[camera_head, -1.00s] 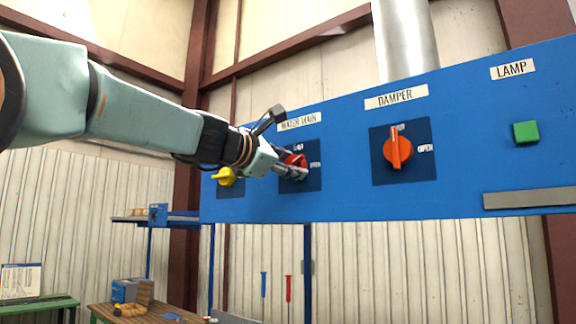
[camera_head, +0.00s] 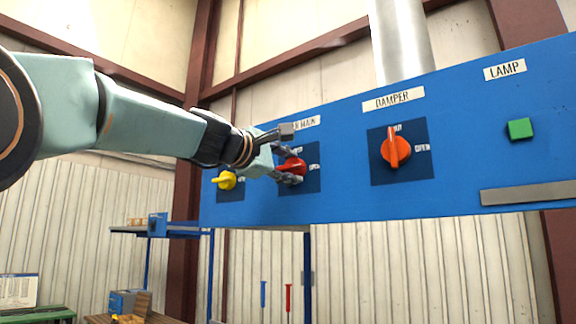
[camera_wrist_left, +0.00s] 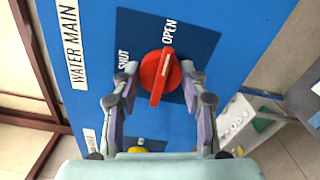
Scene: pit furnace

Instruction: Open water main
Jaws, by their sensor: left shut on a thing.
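The red water main knob (camera_head: 296,167) sits on a dark blue square plate on the blue control panel. In the left wrist view the knob (camera_wrist_left: 161,75) has its white-marked end towards the OPEN label (camera_wrist_left: 169,31), away from the SHUT label (camera_wrist_left: 123,60). My left gripper (camera_head: 289,166) is shut on the knob, with one finger on each side of it. The gripper (camera_wrist_left: 159,71) also shows in the wrist view. Its hand partly covers the WATER MAIN label in the head view. My right gripper is not in view.
The panel (camera_head: 350,200) also carries a yellow knob (camera_head: 226,180) at left, an orange damper knob (camera_head: 396,147) at right and a green lamp button (camera_head: 520,129). A grey ledge (camera_head: 528,194) juts out below the button. A bench (camera_head: 100,319) stands low at left.

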